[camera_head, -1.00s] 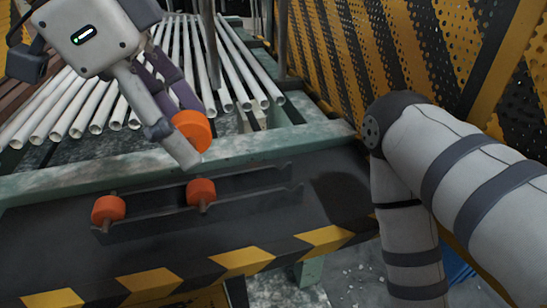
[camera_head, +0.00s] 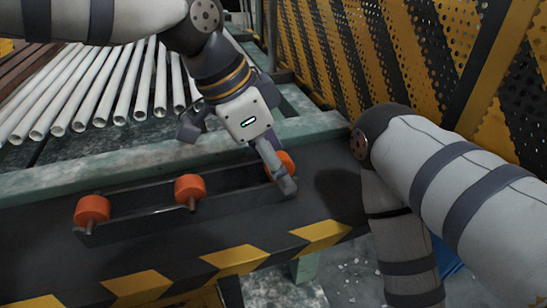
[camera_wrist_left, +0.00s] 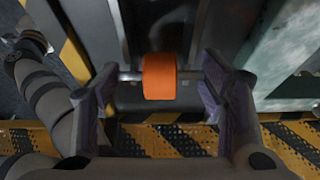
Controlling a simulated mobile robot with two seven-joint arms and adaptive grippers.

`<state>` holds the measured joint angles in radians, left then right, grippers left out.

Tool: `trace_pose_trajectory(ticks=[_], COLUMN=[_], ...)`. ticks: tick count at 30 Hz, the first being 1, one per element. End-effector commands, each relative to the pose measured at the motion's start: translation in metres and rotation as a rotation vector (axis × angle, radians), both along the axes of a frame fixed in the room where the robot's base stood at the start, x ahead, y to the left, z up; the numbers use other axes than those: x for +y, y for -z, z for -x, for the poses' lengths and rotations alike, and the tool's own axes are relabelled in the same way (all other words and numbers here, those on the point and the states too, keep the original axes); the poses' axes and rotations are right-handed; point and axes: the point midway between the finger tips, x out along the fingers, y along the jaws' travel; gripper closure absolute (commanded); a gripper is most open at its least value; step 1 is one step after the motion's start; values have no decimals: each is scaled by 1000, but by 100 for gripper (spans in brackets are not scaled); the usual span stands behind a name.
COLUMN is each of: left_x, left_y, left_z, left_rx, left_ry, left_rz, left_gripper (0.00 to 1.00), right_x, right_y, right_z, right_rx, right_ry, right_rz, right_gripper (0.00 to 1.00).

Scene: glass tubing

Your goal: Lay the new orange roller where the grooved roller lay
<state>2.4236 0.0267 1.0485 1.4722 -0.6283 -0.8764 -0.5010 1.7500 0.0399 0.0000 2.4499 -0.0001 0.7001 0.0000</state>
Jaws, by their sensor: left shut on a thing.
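My left gripper (camera_head: 282,176) is at the right end of a dark two-rail rack (camera_head: 238,178), shut on the new orange roller (camera_head: 287,160). In the left wrist view the roller (camera_wrist_left: 159,77) sits between the two fingers (camera_wrist_left: 158,84), which grip the ends of its axle. It is at rail level, but whether the axle touches the rails is unclear. Two other orange rollers lie across the rack, one at the left end (camera_head: 92,209) and one in the middle (camera_head: 190,188). I see no grooved roller. My right gripper is out of view.
White tubes (camera_head: 120,95) lie side by side on a frame behind the rack. A green beam (camera_head: 110,178) runs behind the dark bench. A yellow-black striped edge (camera_head: 235,260) is in front, and a perforated striped guard (camera_head: 390,55) stands at right. My right arm is beside the bench.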

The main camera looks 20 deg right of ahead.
Motion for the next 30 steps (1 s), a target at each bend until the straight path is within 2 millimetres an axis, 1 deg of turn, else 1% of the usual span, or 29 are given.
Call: trace_pose_trajectory(ticks=[4,11,12,13,14,24,26,29,30], left_x=[0,0,0,0,0,0,0,10,15], left_y=[-1,6,6,6,6,4,-3,-27,-38], left_z=[0,0,0,0,0,0,-1,-1,-1], left_rx=[-1,-1,0,0,0,-1,-2,-6,-6], left_ry=[1,1,1,1,1,0,-1,-4,-4], left_rz=[0,0,0,0,0,2,2,2,4], left_gripper=[64,64,26,20,15,15,15,15,15], right_x=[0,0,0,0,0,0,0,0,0], right_y=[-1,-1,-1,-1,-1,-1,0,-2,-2], right_z=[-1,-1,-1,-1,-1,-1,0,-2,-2], right_rx=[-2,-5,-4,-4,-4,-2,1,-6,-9], right_ry=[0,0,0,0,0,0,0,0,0], right_rz=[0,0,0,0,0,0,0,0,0], right_gripper=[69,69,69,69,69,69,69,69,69])
